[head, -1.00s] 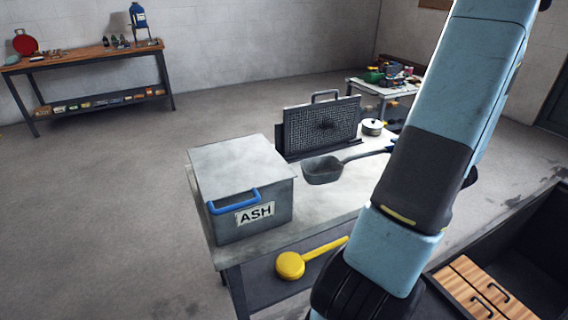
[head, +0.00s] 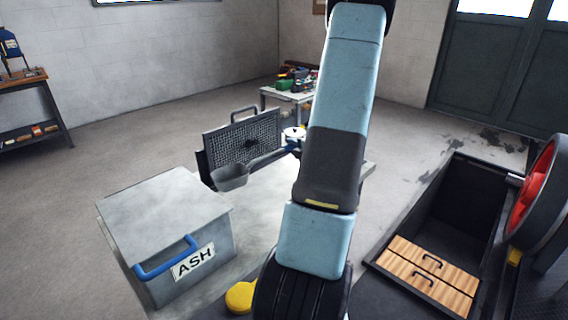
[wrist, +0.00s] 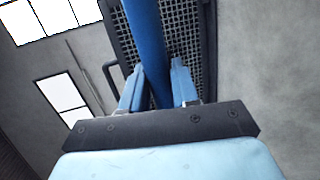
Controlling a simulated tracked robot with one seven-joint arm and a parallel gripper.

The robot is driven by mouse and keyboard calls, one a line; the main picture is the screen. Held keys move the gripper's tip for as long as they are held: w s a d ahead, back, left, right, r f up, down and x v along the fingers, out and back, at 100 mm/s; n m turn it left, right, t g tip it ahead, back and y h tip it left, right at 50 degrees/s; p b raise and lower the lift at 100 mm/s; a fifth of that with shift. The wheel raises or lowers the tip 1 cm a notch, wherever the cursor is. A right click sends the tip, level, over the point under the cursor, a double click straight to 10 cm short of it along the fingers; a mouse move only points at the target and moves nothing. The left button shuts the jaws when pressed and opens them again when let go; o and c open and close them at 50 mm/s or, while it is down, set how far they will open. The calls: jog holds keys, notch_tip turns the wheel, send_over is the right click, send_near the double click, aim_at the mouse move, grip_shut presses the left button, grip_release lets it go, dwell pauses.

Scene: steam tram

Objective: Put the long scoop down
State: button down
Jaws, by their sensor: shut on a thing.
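The long scoop has a dark grey pan (head: 230,178) with a thin handle running right and up to a blue grip. In the head view the pan shows above the worktop in front of the mesh screen; I cannot tell whether it touches the top. In the wrist view my gripper (wrist: 157,78) has its two light-blue fingers closed on either side of the blue handle (wrist: 145,35). In the head view my arm hides most of the gripper and the handle's end.
A grey ASH box (head: 165,228) with a blue handle stands on the worktop's left. The mesh screen (head: 248,143) stands behind the pan, with a lidded pot (head: 293,134) near it. Bare worktop (head: 262,205) lies between box and arm. A yellow round-headed tool (head: 240,297) lies lower down.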

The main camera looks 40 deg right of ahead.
jog(key=w+f, duration=0.1)
jog(key=f, duration=0.1)
jog(key=w+f, duration=0.2)
jog(key=w+d+f, duration=0.1)
jog(key=f, duration=0.1)
jog(key=shift+w, duration=0.3)
jog(key=shift+f, duration=1.4)
jog(key=c, duration=0.8)
grip_release()
jog(key=shift+f, duration=0.1)
jog(key=shift+c, duration=0.2)
jog(key=shift+s, duration=0.1)
